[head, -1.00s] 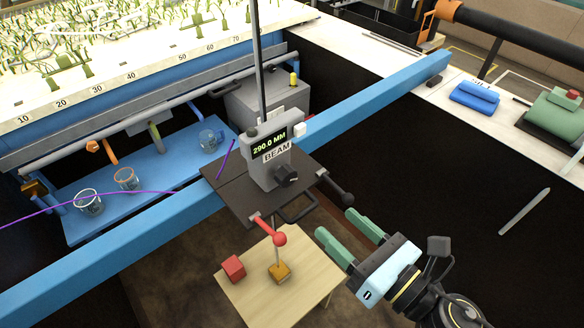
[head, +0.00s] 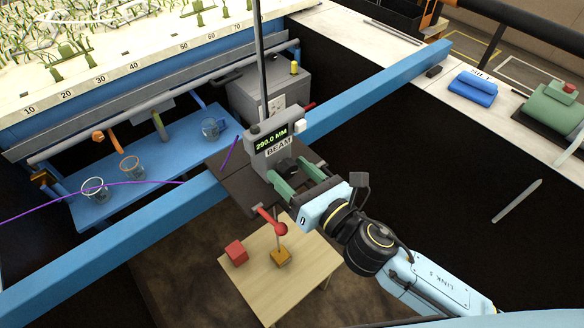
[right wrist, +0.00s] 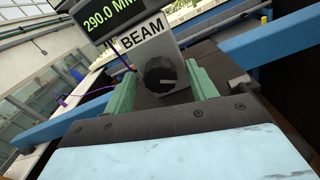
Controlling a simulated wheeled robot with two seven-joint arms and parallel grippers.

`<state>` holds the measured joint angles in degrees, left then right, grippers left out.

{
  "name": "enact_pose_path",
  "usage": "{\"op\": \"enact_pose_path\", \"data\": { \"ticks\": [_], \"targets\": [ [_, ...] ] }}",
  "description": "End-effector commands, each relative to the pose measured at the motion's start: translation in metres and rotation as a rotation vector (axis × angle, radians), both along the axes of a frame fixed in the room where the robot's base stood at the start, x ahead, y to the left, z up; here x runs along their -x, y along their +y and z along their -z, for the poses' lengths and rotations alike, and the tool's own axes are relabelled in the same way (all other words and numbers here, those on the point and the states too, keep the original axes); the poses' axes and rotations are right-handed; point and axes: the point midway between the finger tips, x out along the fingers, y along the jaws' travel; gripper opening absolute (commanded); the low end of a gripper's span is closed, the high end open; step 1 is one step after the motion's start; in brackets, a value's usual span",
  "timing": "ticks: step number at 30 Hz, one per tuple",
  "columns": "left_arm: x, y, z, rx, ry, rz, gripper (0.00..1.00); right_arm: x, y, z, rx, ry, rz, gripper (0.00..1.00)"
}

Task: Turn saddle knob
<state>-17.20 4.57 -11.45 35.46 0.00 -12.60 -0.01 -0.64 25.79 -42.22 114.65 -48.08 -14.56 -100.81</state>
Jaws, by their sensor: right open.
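The saddle (head: 268,150) is a grey block on a dark plate across the blue beam, with a lit display reading 290.0 MM and a BEAM label. The dark, round saddle knob (head: 286,166) is on its front, partly hidden by my fingers in the head view. In the right wrist view the knob (right wrist: 160,74) is plain, with a pale mark on its face. My right gripper (head: 291,174) is open, its green fingers pointing at the saddle, one on each side of the knob. I cannot tell whether they touch it. My left gripper is not in view.
A red-ball lever (head: 280,228) sticks out below the saddle, close to my right gripper. The blue beam (head: 375,92) runs diagonally; glass beakers stand on a blue shelf (head: 160,165).

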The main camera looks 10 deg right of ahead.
Motion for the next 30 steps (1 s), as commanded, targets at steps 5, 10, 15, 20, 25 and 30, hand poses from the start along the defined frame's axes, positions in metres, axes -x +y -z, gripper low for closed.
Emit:
{"op": "enact_pose_path", "data": {
  "ticks": [5,10,15,20,25,30],
  "targets": [
    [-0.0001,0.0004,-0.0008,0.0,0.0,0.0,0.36,-0.0041,0.003,0.0003,0.001,0.0,-0.001,0.57],
    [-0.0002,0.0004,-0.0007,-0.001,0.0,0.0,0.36,-0.004,0.0029,0.0003,0.0,0.001,-0.001,0.57],
    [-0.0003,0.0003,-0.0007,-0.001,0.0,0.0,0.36,-0.0039,0.0027,0.0002,0.0,0.001,-0.001,0.36],
    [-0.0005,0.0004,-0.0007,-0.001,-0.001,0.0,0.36,-0.0038,0.0026,0.0002,0.0,0.0,-0.001,0.15],
    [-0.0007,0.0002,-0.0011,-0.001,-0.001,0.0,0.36,-0.0037,0.0025,0.0001,-0.004,0.003,-0.001,0.12],
    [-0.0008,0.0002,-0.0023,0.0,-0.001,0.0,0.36,-0.0037,0.0026,-0.0001,-0.036,0.024,-0.001,0.12]
  ]
}}
